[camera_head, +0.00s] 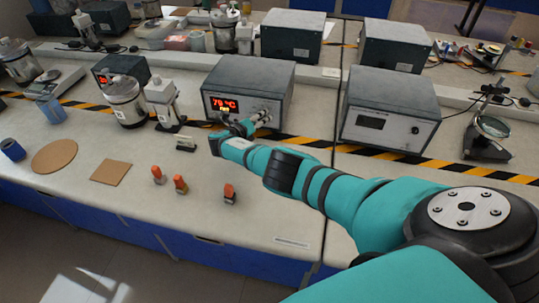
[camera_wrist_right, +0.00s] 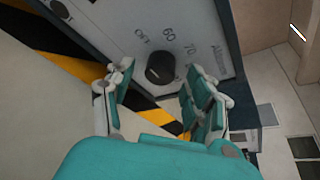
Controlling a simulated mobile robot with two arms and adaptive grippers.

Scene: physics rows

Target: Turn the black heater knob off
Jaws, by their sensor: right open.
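The black heater knob (camera_wrist_right: 160,68) is on the light front panel (camera_wrist_right: 120,22) of a heater, with "60", "70" and other markings around it. Its pointer direction cannot be made out. In the head view the heater (camera_head: 250,74) is a grey box with a lit red display (camera_head: 225,104) reading about 79 °C. My right gripper (camera_head: 257,120) is at the right part of its front and hides the knob there. In the right wrist view my right gripper (camera_wrist_right: 156,80) is open, with a finger on each side of the knob and visible gaps. My left gripper is not in view.
A second grey box (camera_head: 390,92) stands to the right. A white bottle (camera_head: 162,95) and a metal-and-white vessel (camera_head: 124,100) stand left of the heater. Several small orange-topped items (camera_head: 180,184) are on the front bench. Striped tape (camera_head: 300,141) runs along the bench.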

